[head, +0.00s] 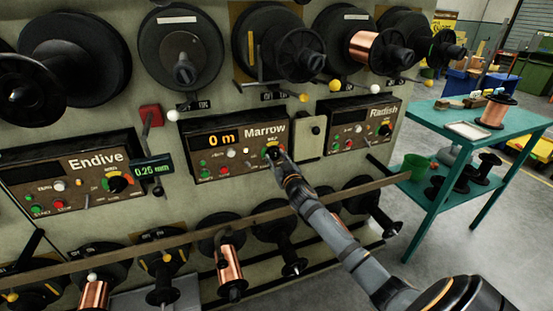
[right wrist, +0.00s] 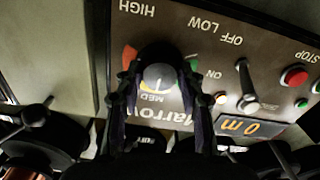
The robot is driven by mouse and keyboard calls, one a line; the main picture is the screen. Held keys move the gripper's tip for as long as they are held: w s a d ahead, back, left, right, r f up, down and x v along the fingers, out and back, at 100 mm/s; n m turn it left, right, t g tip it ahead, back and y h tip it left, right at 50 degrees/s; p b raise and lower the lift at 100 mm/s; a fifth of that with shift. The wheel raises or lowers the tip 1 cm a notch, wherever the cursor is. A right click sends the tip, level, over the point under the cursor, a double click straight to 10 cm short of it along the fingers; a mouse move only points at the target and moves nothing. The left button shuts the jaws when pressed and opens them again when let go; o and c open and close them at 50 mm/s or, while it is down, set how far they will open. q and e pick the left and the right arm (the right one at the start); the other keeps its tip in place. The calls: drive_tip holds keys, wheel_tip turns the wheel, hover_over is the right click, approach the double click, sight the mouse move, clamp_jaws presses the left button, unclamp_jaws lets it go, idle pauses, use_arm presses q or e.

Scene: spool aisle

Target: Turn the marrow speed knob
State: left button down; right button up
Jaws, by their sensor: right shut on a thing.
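The Marrow panel (head: 222,163) is a brown control box with a "0 m" display. Its speed knob (head: 272,152) sits at the panel's right end, on a coloured dial. In the right wrist view, upside down, the round grey-topped knob (right wrist: 158,74) sits between the fingers, near the printed MED, with HIGH and LOW OFF further out. My right gripper (head: 279,158) reaches the knob from the lower right and is shut on it; its two dark fingers flank the knob in the wrist view (right wrist: 158,92). The knob's exact pointer direction is hard to tell. My left gripper is not in view.
The Endive panel (head: 70,177) is on the left and the Radish panel (head: 360,128) on the right. A long rail (head: 200,236) runs below the panels, above lower spools. A toggle lever (right wrist: 245,85) and red button (right wrist: 294,76) sit beside the knob. A teal table (head: 430,121) stands right.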

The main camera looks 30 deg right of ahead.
drive_tip(key=shift+c, duration=1.2)
drive_tip(key=shift+n, duration=0.3)
drive_tip(key=n+p, duration=0.1)
drive_tip(key=n, duration=0.1)
drive_tip(key=shift+r+n, duration=0.1)
drive_tip(key=shift+n, duration=0.3)
drive_tip(key=n+p, duration=0.1)
drive_tip(key=n, duration=0.3)
drive_tip(key=n+p, duration=0.1)
drive_tip(key=n, duration=0.3)
drive_tip(key=shift+n, duration=0.4)
drive_tip(key=shift+n+p, duration=0.5)
drive_tip(key=shift+n, duration=1.2)
drive_tip(key=shift+f, duration=0.2)
